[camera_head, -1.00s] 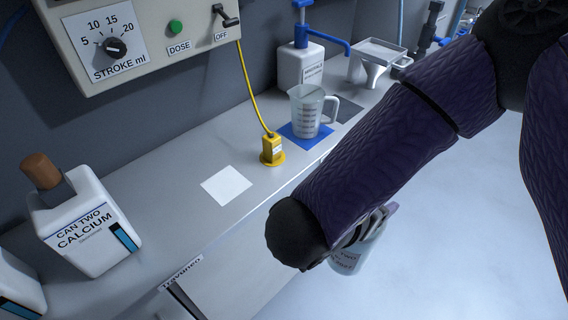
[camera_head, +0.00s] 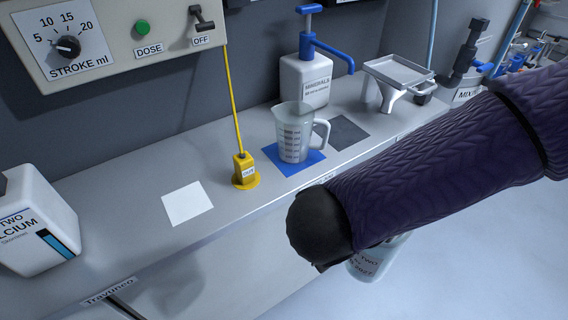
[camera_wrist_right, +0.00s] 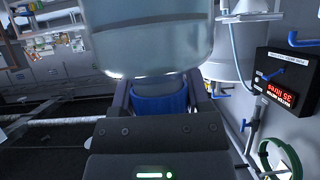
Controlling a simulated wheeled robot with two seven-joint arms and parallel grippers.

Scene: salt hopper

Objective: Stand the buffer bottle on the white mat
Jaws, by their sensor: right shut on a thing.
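The buffer bottle, translucent with red lettering, shows partly below my right forearm in the head view (camera_head: 372,264). It hangs in the air in front of the counter. My right gripper (camera_wrist_right: 160,97) is shut on the bottle's blue neck or cap, and the clear body (camera_wrist_right: 155,40) fills the top of the right wrist view. In the head view my dark wrist hides the fingers and the upper part of the bottle. The white mat (camera_head: 187,204) lies bare on the counter, left of the bottle. My left gripper is not in view.
A measuring jug (camera_head: 293,135) stands on a blue mat (camera_head: 312,160), beside a dark mat (camera_head: 345,134). A calcium can (camera_head: 35,222) stands at left. The minerals pump bottle (camera_head: 305,82) is behind.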

